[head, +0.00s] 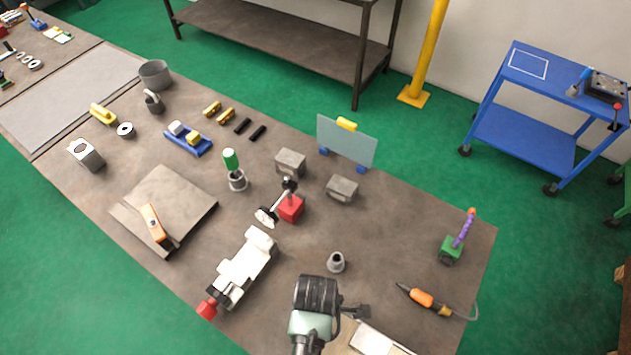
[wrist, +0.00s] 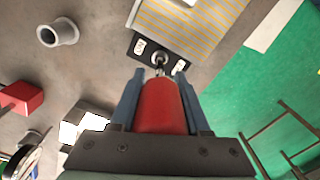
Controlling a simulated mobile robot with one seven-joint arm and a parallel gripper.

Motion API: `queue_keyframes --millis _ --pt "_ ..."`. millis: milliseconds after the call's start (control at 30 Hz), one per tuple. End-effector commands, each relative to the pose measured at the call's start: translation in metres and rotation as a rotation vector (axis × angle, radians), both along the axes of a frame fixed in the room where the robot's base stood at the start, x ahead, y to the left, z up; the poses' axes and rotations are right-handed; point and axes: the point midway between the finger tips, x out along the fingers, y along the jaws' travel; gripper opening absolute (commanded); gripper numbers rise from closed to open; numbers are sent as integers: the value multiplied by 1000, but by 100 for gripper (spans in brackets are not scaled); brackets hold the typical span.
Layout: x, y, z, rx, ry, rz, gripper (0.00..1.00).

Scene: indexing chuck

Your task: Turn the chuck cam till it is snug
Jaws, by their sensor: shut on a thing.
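In the wrist view my gripper (wrist: 160,102) is shut on a red handle (wrist: 161,108), with one blue-grey finger along each side. A thin metal tip (wrist: 160,71) sticks out from the handle's far end. It lines up with a round dark socket, apparently the chuck cam (wrist: 160,58), in a black plate (wrist: 146,63) with two white marked labels. I cannot tell how deep the tip sits, or how snug the cam is. In the head view my dark arm hides the gripper's fingers, the handle and the cam.
A striped board (wrist: 190,22) lies just beyond the black plate. A grey cup (head: 336,262) stands nearby. A white vise-like fixture (head: 245,268) and a dial gauge on a red base (head: 290,207) stand to the left. An orange-handled tool (head: 422,298) with a cable lies to the right.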

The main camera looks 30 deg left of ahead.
Motion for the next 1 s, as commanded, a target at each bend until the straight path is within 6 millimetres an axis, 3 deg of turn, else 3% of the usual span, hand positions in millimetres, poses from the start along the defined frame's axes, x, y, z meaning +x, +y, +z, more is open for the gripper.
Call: queue_keyframes --millis 500,533,767,1000 --pt "1 0 -14 0 -1 0 0" --pt "1 0 -13 0 -1 0 44" --pt "0 0 -13 0 -1 0 3" --pt "0 0 -13 0 -1 0 0"
